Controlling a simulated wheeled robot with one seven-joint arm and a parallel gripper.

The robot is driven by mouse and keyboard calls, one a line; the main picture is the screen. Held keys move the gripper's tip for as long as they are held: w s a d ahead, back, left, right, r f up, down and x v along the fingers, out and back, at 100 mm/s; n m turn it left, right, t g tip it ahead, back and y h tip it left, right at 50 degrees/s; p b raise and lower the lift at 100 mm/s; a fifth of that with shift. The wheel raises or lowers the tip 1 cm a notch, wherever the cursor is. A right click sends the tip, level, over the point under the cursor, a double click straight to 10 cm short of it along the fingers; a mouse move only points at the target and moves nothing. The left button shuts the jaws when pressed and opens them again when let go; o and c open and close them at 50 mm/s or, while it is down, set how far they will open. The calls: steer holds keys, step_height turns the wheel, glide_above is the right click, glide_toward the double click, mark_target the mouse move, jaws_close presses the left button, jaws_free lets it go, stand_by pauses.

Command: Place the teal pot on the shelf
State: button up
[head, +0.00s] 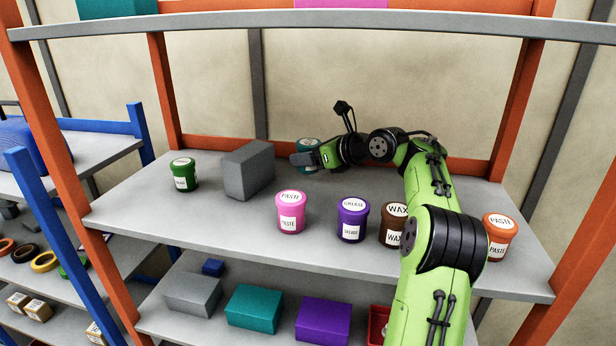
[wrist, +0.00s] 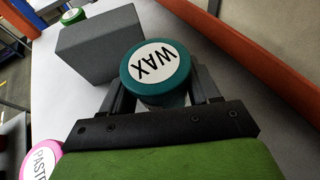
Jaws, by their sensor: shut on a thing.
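The teal pot (head: 308,147) has a white lid label and is at the back of the grey shelf (head: 250,218), partly hidden by my gripper in the head view. In the wrist view the teal pot (wrist: 157,70) stands between the two fingers, with its lid reading WAX. My gripper (head: 305,158) is shut on it, and the fingers (wrist: 160,95) are on both sides of the pot below the lid. Whether the pot's base touches the shelf is hidden.
A grey box (head: 248,170) stands just left of the teal pot. A green pot (head: 183,174) is farther left. Pink (head: 291,212), purple (head: 353,220), brown (head: 394,224) and orange (head: 499,236) pots stand along the front. An orange rail (wrist: 260,50) runs behind.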

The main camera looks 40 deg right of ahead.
mark_target(310, 172)
steer(key=f, duration=0.4)
steer(key=shift+w+f, duration=0.2)
steer(key=shift+f, duration=0.15)
steer(key=shift+s, duration=0.1)
steer(key=shift+f, duration=0.15)
steer(key=o, duration=1.2)
steer(key=shift+o, duration=0.2)
steer(key=shift+s+d+r, duration=0.1)
steer(key=shift+r, duration=0.1)
steer(key=v, duration=1.1)
steer(key=shift+s+d+r, duration=0.1)
steer(key=shift+s, duration=0.25)
